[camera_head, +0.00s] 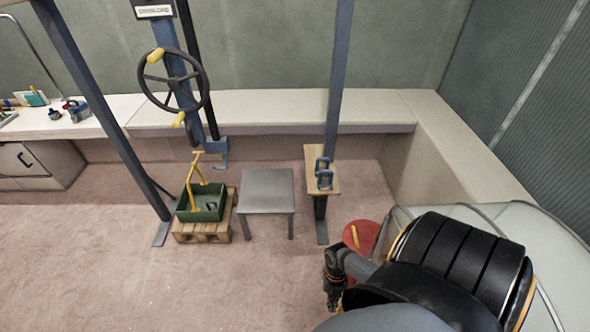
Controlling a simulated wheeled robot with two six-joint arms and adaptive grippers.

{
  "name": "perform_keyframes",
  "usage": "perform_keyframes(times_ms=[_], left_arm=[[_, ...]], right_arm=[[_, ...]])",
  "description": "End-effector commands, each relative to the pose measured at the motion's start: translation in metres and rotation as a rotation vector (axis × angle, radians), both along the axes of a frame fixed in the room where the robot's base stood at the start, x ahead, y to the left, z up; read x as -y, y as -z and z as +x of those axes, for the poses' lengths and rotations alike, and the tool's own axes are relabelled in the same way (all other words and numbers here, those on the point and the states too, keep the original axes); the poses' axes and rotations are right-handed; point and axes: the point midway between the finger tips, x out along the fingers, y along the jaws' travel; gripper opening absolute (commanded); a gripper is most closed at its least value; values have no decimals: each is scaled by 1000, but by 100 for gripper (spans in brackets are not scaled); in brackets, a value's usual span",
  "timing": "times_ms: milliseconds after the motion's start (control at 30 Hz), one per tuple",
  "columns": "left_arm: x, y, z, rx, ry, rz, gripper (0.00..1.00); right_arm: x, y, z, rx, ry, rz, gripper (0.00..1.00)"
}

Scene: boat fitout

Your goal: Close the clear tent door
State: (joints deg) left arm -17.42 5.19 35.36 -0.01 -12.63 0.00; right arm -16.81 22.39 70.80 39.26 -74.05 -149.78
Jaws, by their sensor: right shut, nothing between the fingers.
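A pale, see-through curved surface with a dark seam (535,226) fills the lower right, behind my right arm. It may be part of the clear tent, but I cannot tell whether it is the door or how far open it stands. My right gripper (333,300) is small and dark, points downward above the floor and is shut and empty. It is left of the pale surface and apart from it. My right arm hides much of that surface. My left gripper is not in view.
Farther back are a grey table (268,185), a wooden stand (322,158), a green crate (184,213) on a pallet and a handwheel (147,92) on a post. Floor at left front is clear.

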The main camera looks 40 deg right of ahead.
Motion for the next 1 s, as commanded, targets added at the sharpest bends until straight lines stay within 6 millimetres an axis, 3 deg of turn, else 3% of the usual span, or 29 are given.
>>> perform_keyframes(times_ms=[33,200,500,700,1000], left_arm=[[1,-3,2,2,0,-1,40],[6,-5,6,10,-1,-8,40],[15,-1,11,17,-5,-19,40],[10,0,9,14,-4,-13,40],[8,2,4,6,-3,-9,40]], right_arm=[[8,-2,-18,-5,-1,-4,0],[24,0,-65,-4,-44,-1,0],[52,1,-125,-3,-254,-1,0],[66,1,-147,-2,-254,-2,0],[74,1,-159,-3,-251,-1,0]])
